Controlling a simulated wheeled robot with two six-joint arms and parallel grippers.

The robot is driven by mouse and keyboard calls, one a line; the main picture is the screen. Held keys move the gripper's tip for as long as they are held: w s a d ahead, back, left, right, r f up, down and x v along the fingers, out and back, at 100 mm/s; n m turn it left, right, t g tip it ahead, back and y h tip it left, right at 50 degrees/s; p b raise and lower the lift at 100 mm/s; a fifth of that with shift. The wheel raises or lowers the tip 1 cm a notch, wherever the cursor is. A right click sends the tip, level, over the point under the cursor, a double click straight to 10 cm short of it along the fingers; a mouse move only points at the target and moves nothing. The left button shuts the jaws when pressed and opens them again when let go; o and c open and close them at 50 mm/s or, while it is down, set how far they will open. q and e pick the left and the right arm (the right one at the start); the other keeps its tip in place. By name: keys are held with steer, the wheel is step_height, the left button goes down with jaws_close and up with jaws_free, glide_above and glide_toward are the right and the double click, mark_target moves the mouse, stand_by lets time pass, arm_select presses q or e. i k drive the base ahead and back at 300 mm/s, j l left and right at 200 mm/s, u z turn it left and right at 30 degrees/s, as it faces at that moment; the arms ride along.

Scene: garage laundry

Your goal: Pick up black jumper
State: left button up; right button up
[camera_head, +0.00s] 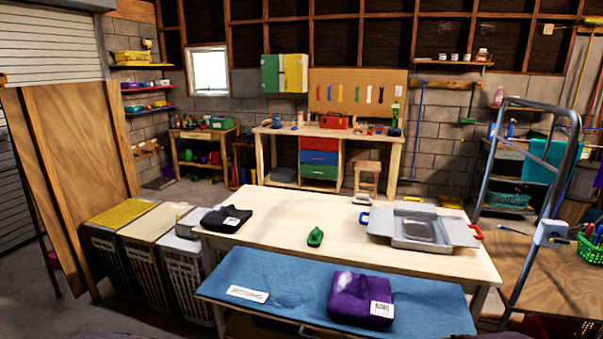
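A folded black jumper (213,221) with a white label lies at the left end of the pale wooden table (275,238), close to its left edge. A folded purple garment (347,292) with a white label lies on the blue cloth-covered surface (287,283) nearer to me. Neither of my grippers shows in the head view, and nothing is touching the jumper.
A green iron-like object (315,237) stands mid-table, and a grey metal tray (408,244) with red and blue handles is at its right. Laundry baskets (146,277) stand left of the table. A metal ladder frame (538,215) is at the right.

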mark_target(224, 217)
steer(key=i+j, duration=0.3)
steer(key=j, duration=0.15)
steer(key=i+j+z, duration=0.15)
steer(key=i+j, duration=0.4)
steer(key=j, duration=0.35)
steer(key=i+j+z, duration=0.15)
steer(key=j, duration=0.3)
steer(key=i+j, duration=0.35)
steer(key=j, duration=0.15)
steer(key=i+j+z, duration=0.15)
steer(key=j, duration=0.35)
steer(key=i+j, duration=0.3)
steer(key=j, duration=0.2)
steer(key=i+j+z, duration=0.15)
steer(key=j, duration=0.35)
steer(key=i, duration=0.05)
